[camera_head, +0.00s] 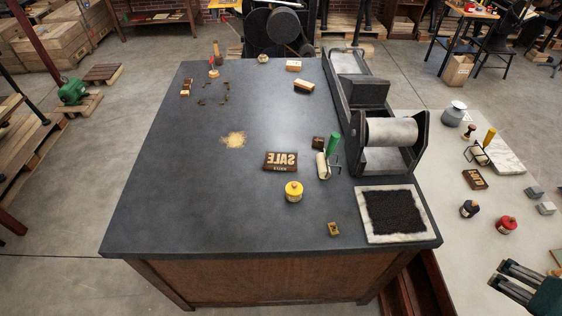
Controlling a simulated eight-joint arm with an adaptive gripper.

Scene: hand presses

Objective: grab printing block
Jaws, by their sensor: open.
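A dark printing block (280,161) with raised pale mirrored letters, like a reversed "SALE", lies flat on the dark work table (170,190), right of centre. A second, smaller dark block (475,179) with yellowish letters lies on the pale table at the right. My gripper (500,274) is at the bottom right corner, open and empty, over the pale table's near part. It is well apart from both blocks, nearer to the smaller one.
A hand press (393,131) stands at the dark table's right edge. A green-handled roller (326,158), a yellow-lidded jar (293,191) and an inked slab (395,213) lie near the larger block. Red-lidded (506,225) and dark (469,209) jars stand near my gripper.

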